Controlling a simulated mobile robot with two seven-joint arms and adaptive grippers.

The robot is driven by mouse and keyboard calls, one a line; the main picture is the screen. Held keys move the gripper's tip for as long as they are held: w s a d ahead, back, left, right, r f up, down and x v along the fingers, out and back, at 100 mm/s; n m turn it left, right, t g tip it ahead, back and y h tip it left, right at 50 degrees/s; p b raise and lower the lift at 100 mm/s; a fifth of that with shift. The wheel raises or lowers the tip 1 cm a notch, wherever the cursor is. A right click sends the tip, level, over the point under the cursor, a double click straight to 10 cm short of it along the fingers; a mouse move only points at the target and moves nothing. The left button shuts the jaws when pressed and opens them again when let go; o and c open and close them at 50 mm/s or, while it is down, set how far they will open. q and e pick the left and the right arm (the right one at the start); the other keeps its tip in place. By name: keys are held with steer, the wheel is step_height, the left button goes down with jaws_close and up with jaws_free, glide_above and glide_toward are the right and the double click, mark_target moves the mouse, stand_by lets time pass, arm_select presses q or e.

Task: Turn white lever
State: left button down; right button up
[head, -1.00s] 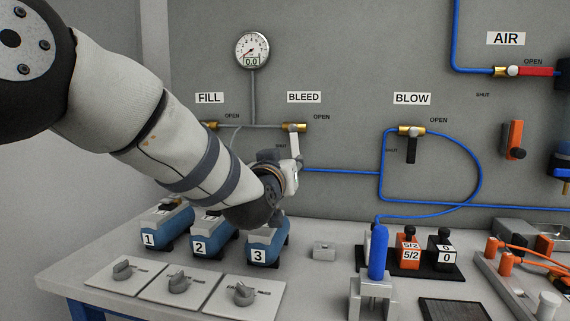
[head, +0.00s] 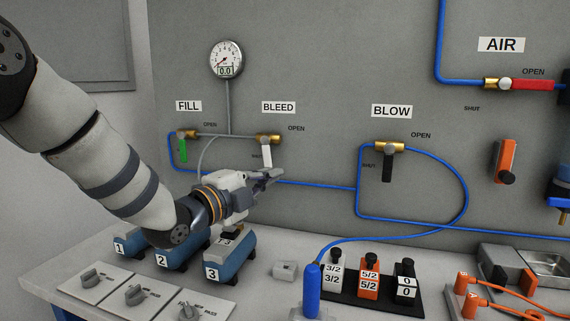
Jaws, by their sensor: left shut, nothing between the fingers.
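The white lever (head: 267,154) hangs down from the brass BLEED valve (head: 268,139) on the grey wall panel, pointing toward the SHUT mark. My left gripper (head: 274,176) is shut and empty, its fingers pointing right just below the lever's lower end. I cannot tell whether the fingertips touch the lever. My right gripper is not in view.
To the left is the FILL valve with a green lever (head: 183,150); to the right the BLOW valve has a black lever (head: 387,167). A blue hose runs along the panel. Numbered blue units (head: 230,258) and switch plates (head: 139,296) stand on the bench below.

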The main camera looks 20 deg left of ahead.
mark_target(267, 153)
arm_select(q)
steer(key=f+b+x, duration=0.1)
steer(key=b+x, duration=0.1)
steer(key=x, duration=0.7)
steer(key=a, duration=0.4)
steer(key=shift+a+p, duration=0.1)
steer(key=shift+p, duration=0.2)
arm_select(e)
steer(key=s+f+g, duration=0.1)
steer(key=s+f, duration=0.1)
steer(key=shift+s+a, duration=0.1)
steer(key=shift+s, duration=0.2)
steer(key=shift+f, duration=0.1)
